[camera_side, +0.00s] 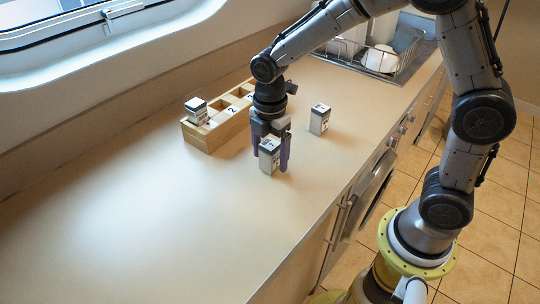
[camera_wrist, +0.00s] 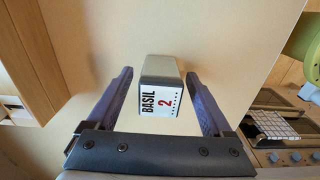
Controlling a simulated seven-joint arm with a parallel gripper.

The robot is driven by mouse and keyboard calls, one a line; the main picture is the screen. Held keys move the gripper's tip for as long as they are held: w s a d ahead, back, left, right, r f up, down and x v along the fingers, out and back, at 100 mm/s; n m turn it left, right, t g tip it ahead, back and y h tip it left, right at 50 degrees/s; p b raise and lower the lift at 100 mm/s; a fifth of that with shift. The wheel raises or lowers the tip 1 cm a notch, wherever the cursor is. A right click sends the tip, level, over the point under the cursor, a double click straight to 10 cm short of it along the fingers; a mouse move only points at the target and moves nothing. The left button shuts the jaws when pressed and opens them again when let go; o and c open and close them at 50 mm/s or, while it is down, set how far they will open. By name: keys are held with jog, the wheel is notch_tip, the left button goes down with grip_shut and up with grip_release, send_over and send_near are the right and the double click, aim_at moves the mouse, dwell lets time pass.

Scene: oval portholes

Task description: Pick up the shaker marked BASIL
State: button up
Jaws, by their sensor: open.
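The BASIL shaker (camera_wrist: 161,95) is a grey box with a white label reading BASIL and a red 2. In the side view the shaker (camera_side: 269,157) stands upright on the counter under my gripper (camera_side: 271,160). In the wrist view my gripper (camera_wrist: 160,74) is open, with one dark finger on each side of the shaker. Gaps show between both fingers and the shaker in that view. The shaker appears to stand on the counter, not lifted.
A wooden rack (camera_side: 208,141) with numbered compartments stands behind to the left, with another shaker (camera_side: 196,110) in its near end. A third shaker (camera_side: 320,118) stands to the right. A wire dish rack (camera_side: 405,65) is at the far end. The near-left counter (camera_side: 130,220) is clear.

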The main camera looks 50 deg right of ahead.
jog(key=shift+f, duration=0.45)
grip_shut()
jog(key=shift+r, duration=0.15)
